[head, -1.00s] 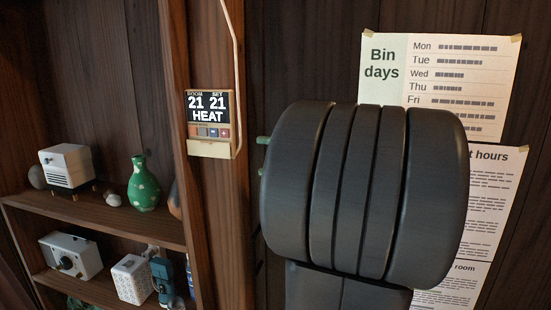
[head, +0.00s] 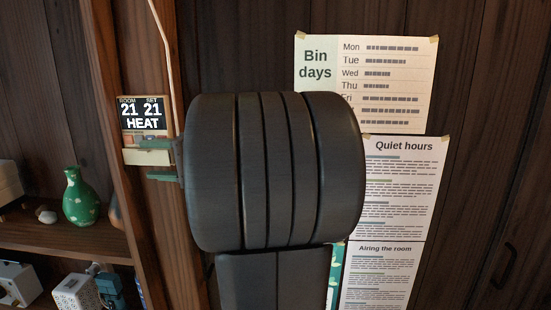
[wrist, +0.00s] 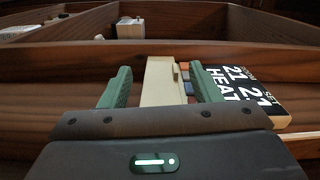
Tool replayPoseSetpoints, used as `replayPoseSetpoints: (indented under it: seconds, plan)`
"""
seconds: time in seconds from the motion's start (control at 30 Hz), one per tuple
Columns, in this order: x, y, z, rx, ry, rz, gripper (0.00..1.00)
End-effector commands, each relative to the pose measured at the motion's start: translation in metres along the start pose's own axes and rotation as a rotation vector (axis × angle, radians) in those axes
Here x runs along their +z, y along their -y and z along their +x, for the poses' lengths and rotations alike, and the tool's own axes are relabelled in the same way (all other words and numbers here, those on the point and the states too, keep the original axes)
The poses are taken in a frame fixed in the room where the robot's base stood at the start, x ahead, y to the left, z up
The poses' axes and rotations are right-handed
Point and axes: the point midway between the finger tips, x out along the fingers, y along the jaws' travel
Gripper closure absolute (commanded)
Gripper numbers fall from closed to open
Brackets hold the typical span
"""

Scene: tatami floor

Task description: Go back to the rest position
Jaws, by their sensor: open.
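My gripper (wrist: 160,88) is open, with its two green fingers apart and nothing held between them. In the wrist view the thermostat (wrist: 238,88) lies just beyond the fingers, its cream lower part showing between them and its black display to the right. In the head view the thermostat (head: 143,118) is on the wooden post and reads room 21, set 21, HEAT. My gripper's green fingertips (head: 158,160) show at its lower edge there. My dark arm hides much of the middle of the head view. I cannot tell whether the fingers touch the thermostat.
A shelf (head: 60,243) at the left holds a green spotted vase (head: 81,197) and small devices. Paper notices (head: 366,82) hang on the dark wood wall at the right. A pale cable (head: 163,60) runs up the post above the thermostat.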

Motion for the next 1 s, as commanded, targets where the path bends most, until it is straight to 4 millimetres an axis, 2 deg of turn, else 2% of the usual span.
replayPoseSetpoints:
  seconds: [0.23, 0.63, 0.77, 1.0]
  plan:
    - [0.0, 0.0, 0.015, 0.0, 0.001, -0.001, 0.43]
    - [0.0, 0.0, 0.013, 0.0, -0.001, -0.007, 0.43]
    - [-0.001, -0.001, 0.004, 0.001, -0.004, 0.0, 0.43]
    - [-0.001, -0.001, -0.03, 0.001, -0.005, -0.003, 0.43]
